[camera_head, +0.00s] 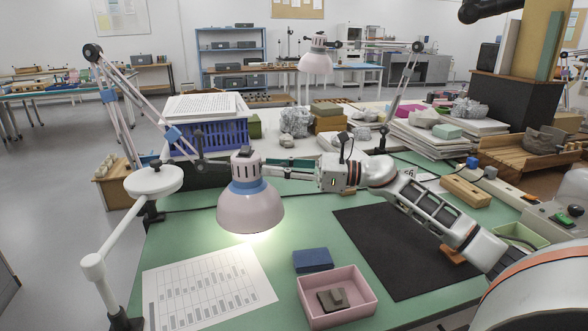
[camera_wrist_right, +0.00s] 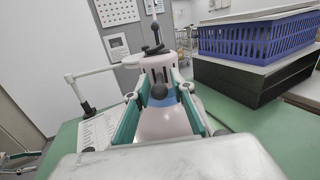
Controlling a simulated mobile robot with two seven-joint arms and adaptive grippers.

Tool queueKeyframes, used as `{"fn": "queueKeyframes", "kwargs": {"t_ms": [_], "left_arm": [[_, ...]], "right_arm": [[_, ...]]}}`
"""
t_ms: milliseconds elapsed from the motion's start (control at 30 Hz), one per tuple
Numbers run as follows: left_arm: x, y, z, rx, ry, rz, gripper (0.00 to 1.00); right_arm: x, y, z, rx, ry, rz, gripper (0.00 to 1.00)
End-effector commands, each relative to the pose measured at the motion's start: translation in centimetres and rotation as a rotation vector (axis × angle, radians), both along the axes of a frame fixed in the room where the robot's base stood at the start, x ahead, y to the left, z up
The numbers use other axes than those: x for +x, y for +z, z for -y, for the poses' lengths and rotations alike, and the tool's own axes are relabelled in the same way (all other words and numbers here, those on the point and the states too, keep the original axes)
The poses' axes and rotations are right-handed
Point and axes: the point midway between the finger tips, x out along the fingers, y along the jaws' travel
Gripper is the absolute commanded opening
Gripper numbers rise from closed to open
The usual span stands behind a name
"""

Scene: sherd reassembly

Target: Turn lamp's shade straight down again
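The lamp's shade (camera_head: 250,208) is a pale pink bell with a blue band and a narrower pink cap. It hangs over the green table with its mouth down, close to upright, and lights the table below. The shade also shows in the right wrist view (camera_wrist_right: 165,124). My right gripper (camera_head: 268,171) reaches in from the right at cap height. In the right wrist view its two green fingers (camera_wrist_right: 157,92) stand apart, one on each side of the cap. Whether they press on it I cannot tell. My left gripper is not in view.
A printed sheet (camera_head: 208,290), a blue block (camera_head: 312,260) and a pink tray (camera_head: 362,302) holding a grey sherd (camera_head: 333,298) lie below. A black mat (camera_head: 400,250) lies to the right. A white round-headed arm (camera_head: 153,181) stands left; a blue crate (camera_head: 212,137) is behind.

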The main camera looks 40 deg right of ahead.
Motion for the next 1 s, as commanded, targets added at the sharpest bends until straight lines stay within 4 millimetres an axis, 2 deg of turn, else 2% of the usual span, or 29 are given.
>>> {"fn": "queueKeyframes", "kwargs": {"t_ms": [700, 1000], "left_arm": [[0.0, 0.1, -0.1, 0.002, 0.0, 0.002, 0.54], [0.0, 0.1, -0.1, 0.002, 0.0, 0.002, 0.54]], "right_arm": [[-8.0, -0.5, 6.5, 0.001, -0.001, -0.003, 0.24], [-9.1, -0.5, 7.3, -0.001, 0.0, -0.002, 0.24]]}}
